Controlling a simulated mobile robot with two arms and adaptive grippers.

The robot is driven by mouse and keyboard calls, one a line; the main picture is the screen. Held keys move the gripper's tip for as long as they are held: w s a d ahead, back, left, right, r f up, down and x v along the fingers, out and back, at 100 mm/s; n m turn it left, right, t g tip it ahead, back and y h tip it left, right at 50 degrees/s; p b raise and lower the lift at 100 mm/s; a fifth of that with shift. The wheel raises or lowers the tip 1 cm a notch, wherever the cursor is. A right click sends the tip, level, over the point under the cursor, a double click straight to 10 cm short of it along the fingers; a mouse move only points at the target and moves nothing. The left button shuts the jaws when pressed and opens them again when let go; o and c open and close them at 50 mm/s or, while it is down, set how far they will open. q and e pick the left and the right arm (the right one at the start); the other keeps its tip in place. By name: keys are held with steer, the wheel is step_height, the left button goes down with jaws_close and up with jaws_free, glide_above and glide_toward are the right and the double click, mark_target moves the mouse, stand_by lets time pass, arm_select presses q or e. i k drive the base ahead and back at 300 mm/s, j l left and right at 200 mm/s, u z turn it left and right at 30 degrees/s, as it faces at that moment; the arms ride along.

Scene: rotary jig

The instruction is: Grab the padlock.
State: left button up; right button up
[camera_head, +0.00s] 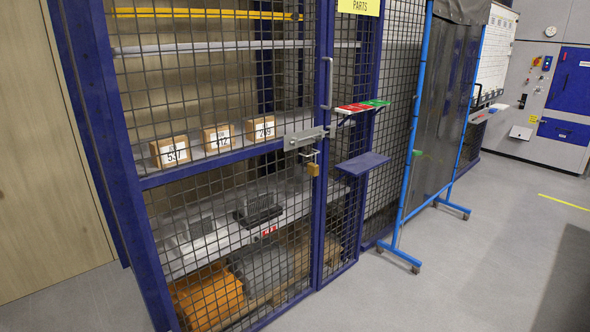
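A small brass padlock (313,170) hangs below the metal hasp (304,138) on the door edge of a blue-framed mesh cage (322,215). Its shackle appears to pass through a ring or staple under the hasp; whether it is locked is too small to tell. The cage door looks closed. Neither of my grippers shows in the head view.
A small blue shelf (363,163) juts out right of the padlock, with a shelf of red and green cards (362,106) above it. A vertical door handle (327,83) is above the hasp. A blue-framed screen (408,170) on casters stands right. The floor (460,275) in front is clear.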

mark_target(312, 168)
steer(key=i+l+u, duration=0.2)
steer(key=u, duration=0.25)
steer(key=i+l+u, duration=0.15)
steer(key=l+u, duration=0.25)
steer(key=i+l+u, duration=0.15)
steer(key=l, duration=0.5)
steer(key=i+l+u, duration=0.15)
steer(key=l, duration=0.5)
steer(key=i+l+u, duration=0.1)
steer(key=l, duration=0.6)
steer(key=i+l+u, duration=0.15)
steer(key=l, duration=0.55)
